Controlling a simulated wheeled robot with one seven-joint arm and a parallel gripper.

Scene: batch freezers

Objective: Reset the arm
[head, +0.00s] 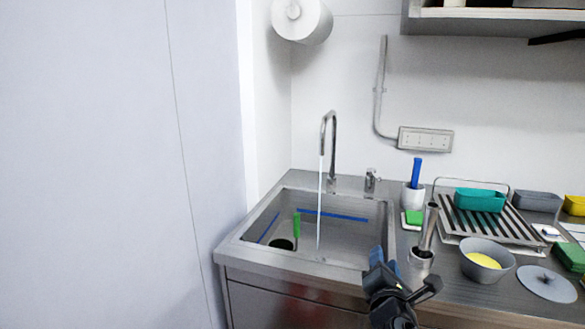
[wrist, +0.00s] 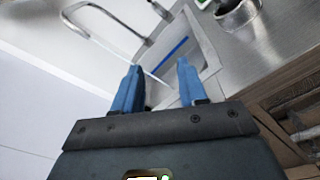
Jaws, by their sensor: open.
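My gripper (head: 377,258) is in front of the right part of the sink's front edge in the head view. In the wrist view its two blue fingers (wrist: 158,88) stand apart with nothing between them. The steel sink (head: 262,259) has a tall curved faucet (head: 331,125) with a stream of water running into the basin. A green-handled tool (head: 297,226) stands in the basin at the left. The faucet also shows at the upper left of the wrist view (wrist: 110,15).
Right of the sink, the counter holds a steel cup (head: 420,262), a grey bowl (head: 487,268) with yellow contents, a round grey lid (head: 547,284) and a dish rack (head: 461,226) with a teal container (head: 480,199). A pale wall panel (head: 110,160) stands at the left.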

